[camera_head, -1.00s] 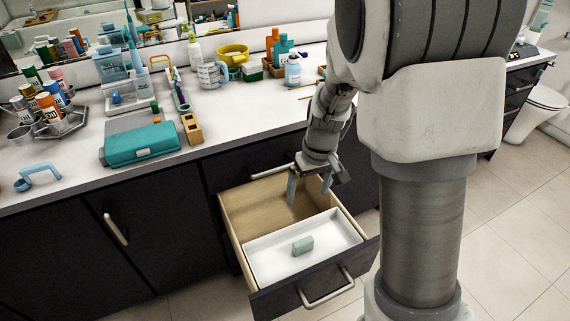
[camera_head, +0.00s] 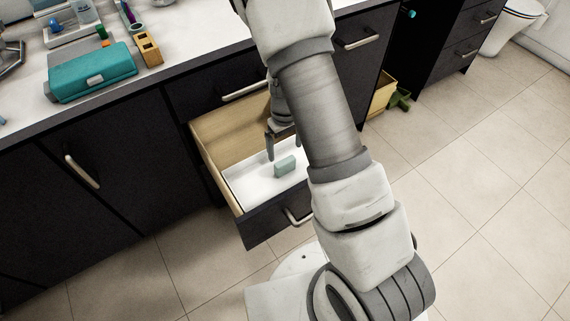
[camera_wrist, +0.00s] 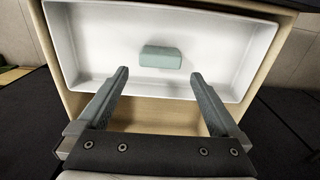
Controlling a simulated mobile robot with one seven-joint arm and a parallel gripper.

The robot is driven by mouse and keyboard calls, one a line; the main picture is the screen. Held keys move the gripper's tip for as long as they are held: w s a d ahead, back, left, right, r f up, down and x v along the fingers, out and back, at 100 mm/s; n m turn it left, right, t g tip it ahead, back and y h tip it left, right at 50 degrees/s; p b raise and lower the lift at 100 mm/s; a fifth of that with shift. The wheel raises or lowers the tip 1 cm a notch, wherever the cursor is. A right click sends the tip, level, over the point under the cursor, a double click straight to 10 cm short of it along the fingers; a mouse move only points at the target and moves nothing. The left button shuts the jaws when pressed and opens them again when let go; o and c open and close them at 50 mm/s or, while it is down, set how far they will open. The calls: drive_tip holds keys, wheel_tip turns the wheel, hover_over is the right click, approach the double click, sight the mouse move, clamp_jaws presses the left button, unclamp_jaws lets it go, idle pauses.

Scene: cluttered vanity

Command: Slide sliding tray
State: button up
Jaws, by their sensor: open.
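The sliding tray (camera_head: 246,187) is a shallow white tray in the front part of an open wooden drawer (camera_head: 211,128). A small grey-green block (camera_head: 285,166) lies on it. My gripper (camera_head: 271,150) points down at the tray's rear edge, partly hidden by my arm in the head view. In the wrist view the tray (camera_wrist: 98,50) spans the top with the block (camera_wrist: 160,57) near its middle. My gripper (camera_wrist: 160,74) is open there, its fingers apart and empty, tips overlapping the tray's near wall. I cannot tell whether they touch it.
The drawer has a dark front with a metal handle (camera_head: 298,217). Bare wooden drawer floor (camera_wrist: 155,116) shows behind the tray. The counter above holds a teal case (camera_head: 92,73) and a wooden block with holes (camera_head: 148,48). Open tiled floor (camera_head: 490,190) lies to the right.

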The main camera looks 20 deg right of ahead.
sight(285, 161)
wheel_tip(285, 161, down, 8)
drive_tip(key=shift+r+b, duration=0.25)
drive_tip(key=shift+b, duration=0.7)
clamp_jaws()
